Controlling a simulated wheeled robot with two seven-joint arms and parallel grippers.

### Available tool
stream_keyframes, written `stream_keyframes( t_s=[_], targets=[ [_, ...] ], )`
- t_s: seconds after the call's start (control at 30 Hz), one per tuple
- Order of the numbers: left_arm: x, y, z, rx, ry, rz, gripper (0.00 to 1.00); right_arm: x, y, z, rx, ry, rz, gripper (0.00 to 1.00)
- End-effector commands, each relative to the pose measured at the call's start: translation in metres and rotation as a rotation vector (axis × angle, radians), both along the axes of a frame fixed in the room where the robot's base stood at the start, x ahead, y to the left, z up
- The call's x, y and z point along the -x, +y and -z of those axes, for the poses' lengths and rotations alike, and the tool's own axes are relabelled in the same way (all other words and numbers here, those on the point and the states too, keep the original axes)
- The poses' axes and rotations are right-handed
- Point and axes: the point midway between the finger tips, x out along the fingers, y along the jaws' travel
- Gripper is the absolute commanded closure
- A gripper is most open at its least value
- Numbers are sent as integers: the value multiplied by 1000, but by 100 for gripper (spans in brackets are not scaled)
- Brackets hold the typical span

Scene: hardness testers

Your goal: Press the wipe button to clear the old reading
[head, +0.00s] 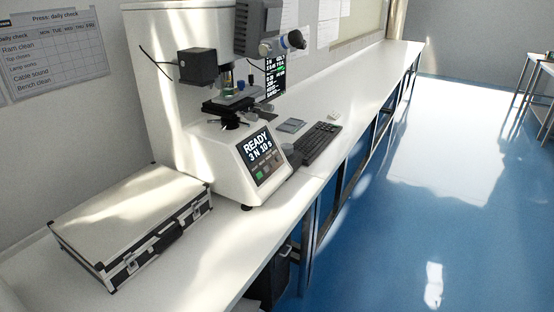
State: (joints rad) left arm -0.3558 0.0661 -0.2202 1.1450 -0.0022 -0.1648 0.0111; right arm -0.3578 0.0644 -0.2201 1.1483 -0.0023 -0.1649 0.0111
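A white hardness tester (205,140) stands on the bench in the head view. Its sloped front panel (262,157) reads "READY 3 N 10 s", with a row of small coloured marks or buttons below the text. Their labels are too small to read, so I cannot tell which one is the wipe button. A dark screen (275,78) with lines of small text and a green row stands behind the tester's stage (236,97); its text is also too small to read. Neither of my grippers is in view.
A white case with black edges (130,225) lies on the bench left of the tester. A black keyboard (317,144) and a small grey pad (291,125) lie to its right. The white bench (385,70) is clear farther back. Blue floor (400,230) lies open to the right.

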Motion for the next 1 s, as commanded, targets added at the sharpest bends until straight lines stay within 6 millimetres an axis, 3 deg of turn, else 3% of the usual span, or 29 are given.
stream_keyframes(
  t_s=[0.3,0.43,0.47,1.0],
  targets=[
    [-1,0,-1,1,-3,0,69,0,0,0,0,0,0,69],
    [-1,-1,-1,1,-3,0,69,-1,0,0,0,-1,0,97],
    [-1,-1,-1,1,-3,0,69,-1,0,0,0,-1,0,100],
    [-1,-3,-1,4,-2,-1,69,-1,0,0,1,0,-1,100]
  ],
)
